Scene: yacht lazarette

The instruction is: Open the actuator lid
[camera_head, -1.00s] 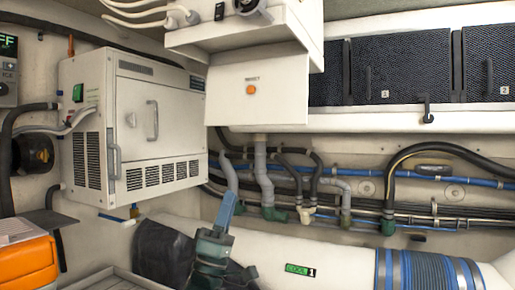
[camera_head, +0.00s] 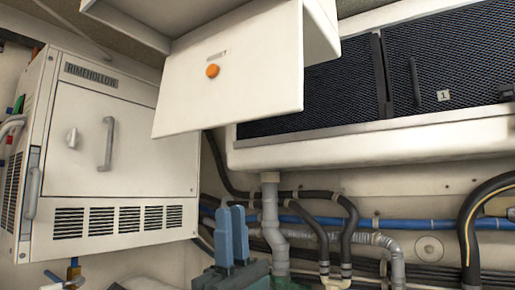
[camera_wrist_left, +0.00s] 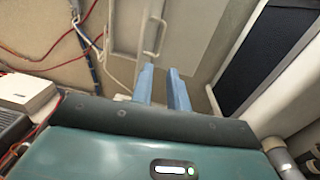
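No part in view reads as "actuator lid", so I cannot tell for sure which one it is. A slanted white panel (camera_head: 235,75) with an orange button (camera_head: 212,71) and a small label hangs below a white overhead housing. My left gripper (camera_head: 231,211) is below this panel, its blue fingers pointing up, apart and empty. In the left wrist view, the left gripper (camera_wrist_left: 160,72) shows a clear gap between its fingers. Beyond the fingertips is a pale panel with a C-shaped handle (camera_wrist_left: 155,37), and the fingers do not appear to touch it. My right gripper is out of view.
A white cabinet marked RIMEHOLLOW (camera_head: 122,150), with a door handle (camera_head: 107,144), stands at left. Dark mesh panels (camera_head: 310,85) are at right above a white ledge (camera_head: 360,143). Grey pipes (camera_head: 272,215) and hoses run below. Red wires (camera_wrist_left: 50,50) show in the wrist view.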

